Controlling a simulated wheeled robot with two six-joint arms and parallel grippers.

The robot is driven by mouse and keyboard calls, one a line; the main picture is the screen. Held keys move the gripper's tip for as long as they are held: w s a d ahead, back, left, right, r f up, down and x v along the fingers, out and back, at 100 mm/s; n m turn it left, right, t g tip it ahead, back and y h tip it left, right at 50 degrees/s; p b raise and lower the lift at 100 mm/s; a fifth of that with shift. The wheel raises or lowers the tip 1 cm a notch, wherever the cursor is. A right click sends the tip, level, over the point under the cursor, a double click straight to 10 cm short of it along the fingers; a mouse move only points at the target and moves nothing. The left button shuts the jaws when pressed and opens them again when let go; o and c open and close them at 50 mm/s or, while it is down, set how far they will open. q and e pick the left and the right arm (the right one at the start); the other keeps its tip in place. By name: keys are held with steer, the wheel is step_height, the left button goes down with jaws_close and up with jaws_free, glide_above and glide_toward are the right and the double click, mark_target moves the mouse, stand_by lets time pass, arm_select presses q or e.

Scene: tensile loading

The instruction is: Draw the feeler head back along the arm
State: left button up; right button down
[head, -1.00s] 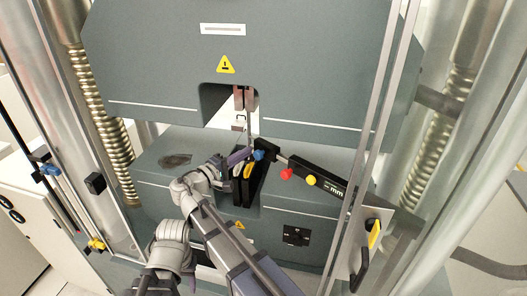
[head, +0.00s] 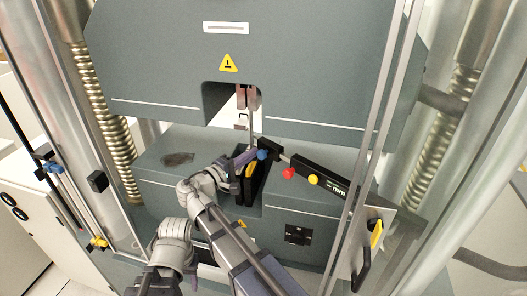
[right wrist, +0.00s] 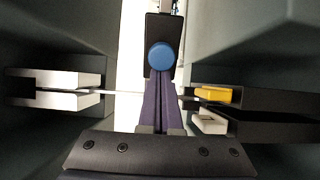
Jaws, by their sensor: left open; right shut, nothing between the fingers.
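The feeler head (head: 263,149) is a black block with a blue knob, at the left end of a thin rod from the black arm (head: 320,178) marked "mm". In the right wrist view the blue knob (right wrist: 160,56) is straight ahead of my fingers. My right gripper (head: 248,157) is shut and empty, its purple fingertips just beside or against the blue knob; contact is unclear. In the right wrist view its fingers (right wrist: 162,100) are together below the knob. My left gripper (head: 175,274) is low in the head view, open, its fingers hard to make out.
A yellow-tipped part (right wrist: 213,95) and pale jaws (right wrist: 60,90) flank my right fingers. The upper housing (head: 300,70) overhangs the work; a clear guard edge (head: 360,160) stands right.

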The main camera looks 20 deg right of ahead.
mark_target(263, 158)
arm_select(q)
steer(key=shift+w, duration=0.1)
arm_select(e)
steer(key=shift+s+d, duration=0.35)
steer(key=shift+s, duration=0.35)
steer(key=shift+s+d, duration=0.4)
steer(key=shift+s, duration=0.3)
steer(key=shift+s+d, duration=0.35)
steer(key=shift+s, duration=0.35)
steer(key=shift+w+a, duration=0.15)
steer(key=shift+w, duration=0.15)
steer(key=shift+w, duration=0.1)
steer(key=shift+w+a, duration=0.1)
steer(key=shift+a, duration=0.15)
